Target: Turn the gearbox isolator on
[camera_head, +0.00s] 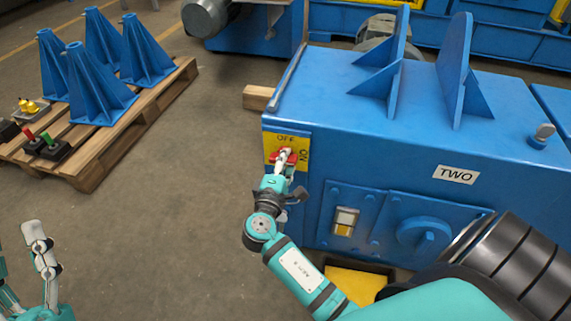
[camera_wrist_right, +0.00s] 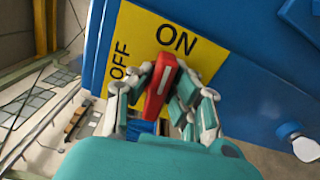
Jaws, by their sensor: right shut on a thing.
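The isolator's red handle (camera_head: 276,157) sits on a yellow plate (camera_head: 270,145) at the near left corner of the blue gearbox housing (camera_head: 352,120). The plate (camera_wrist_right: 206,54) reads OFF and ON in the right wrist view. My right gripper (camera_head: 286,155) is shut on the red handle (camera_wrist_right: 160,88), with fingers on both its sides. The handle's white line points toward the word ON. The fingers hide part of the handle and its pivot. My left gripper (camera_head: 22,258) is at the lower left, empty, with its fingers apart and partly cut off by the frame.
The housing bears a label TWO (camera_head: 456,174), a small rocker switch (camera_head: 345,221), a round blue cover (camera_head: 424,234) and upright fins (camera_head: 455,70). A pallet (camera_head: 92,178) with blue stands and small control boxes is at left. The floor between is clear.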

